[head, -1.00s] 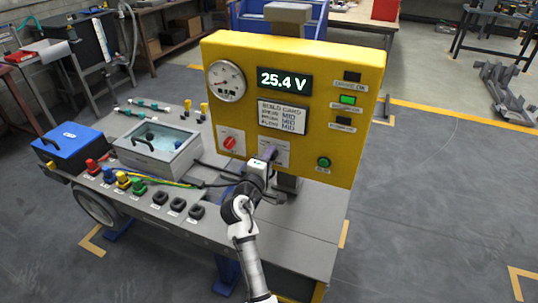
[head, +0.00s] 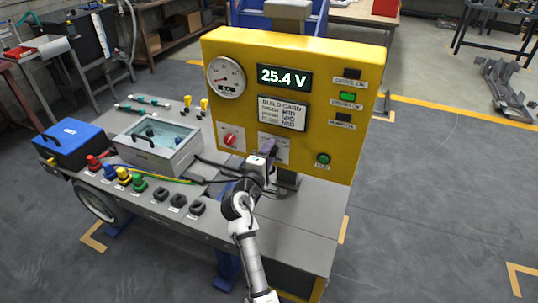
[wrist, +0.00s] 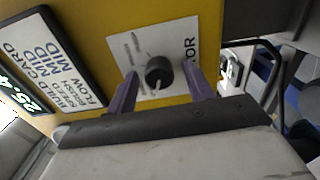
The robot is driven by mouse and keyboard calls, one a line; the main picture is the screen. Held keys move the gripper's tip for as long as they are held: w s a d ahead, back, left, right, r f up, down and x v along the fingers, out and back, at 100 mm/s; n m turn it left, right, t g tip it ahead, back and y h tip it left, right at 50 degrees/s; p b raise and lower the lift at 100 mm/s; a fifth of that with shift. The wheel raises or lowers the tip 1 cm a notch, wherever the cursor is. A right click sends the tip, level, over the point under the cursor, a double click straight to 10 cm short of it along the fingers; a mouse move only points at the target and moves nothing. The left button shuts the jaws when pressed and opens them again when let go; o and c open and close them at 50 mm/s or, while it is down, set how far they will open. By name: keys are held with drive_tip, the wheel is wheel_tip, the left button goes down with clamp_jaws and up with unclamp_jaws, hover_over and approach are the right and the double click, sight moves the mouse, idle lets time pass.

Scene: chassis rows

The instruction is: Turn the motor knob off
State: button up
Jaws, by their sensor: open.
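The motor knob (wrist: 158,71) is a dark round knob with a light pointer mark, on a white label plate (wrist: 181,42) whose visible letters end in "OR". My gripper (wrist: 163,76) is open, with one purple finger on each side of the knob in the wrist view. I cannot tell whether the fingers touch it. In the head view my gripper (head: 268,148) is in front of the lower middle of the yellow panel (head: 345,155), and hides the knob there.
A red knob (head: 230,139) is left of my gripper and a green button (head: 323,158) is to its right. The display (head: 284,78) reads 25.4 V. A build card (head: 282,112) is above. A grey box (head: 160,150) with a clear lid stands on the bench to the left.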

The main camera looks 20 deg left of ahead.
drive_tip(key=s+b, duration=0.4)
drive_tip(key=s, duration=0.9)
drive_tip(key=shift+s+a, duration=0.25)
drive_tip(key=shift+s, duration=0.15)
